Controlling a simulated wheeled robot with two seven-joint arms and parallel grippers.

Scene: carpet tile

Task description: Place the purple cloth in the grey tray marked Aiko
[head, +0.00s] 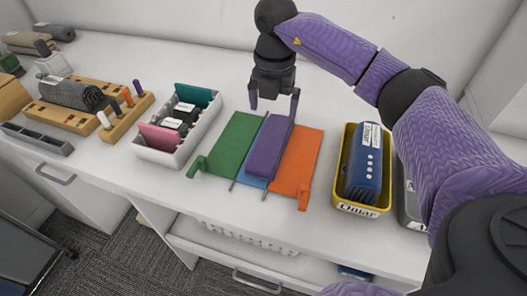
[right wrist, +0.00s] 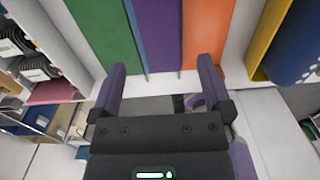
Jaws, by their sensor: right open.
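The purple cloth (head: 267,150) is a narrow folded strip lying on a blue piece, between a green cloth and an orange cloth. It also shows in the right wrist view (right wrist: 172,35), ahead of the fingers. My right gripper (head: 273,106) is open and empty above the far end of the purple cloth. Its two fingers (right wrist: 161,66) stand apart in the wrist view. The grey tray (head: 411,208) is at the right, mostly hidden behind my right arm; only the start of its label, an "A", shows. My left gripper is not in view.
A yellow tray (head: 341,206), its label seeming to read "Omar", holds a blue item beside the grey tray. Green (head: 235,142) and orange (head: 299,160) cloths flank the purple one. A white bin (head: 165,158) with several items stands left. The counter behind the cloths is clear.

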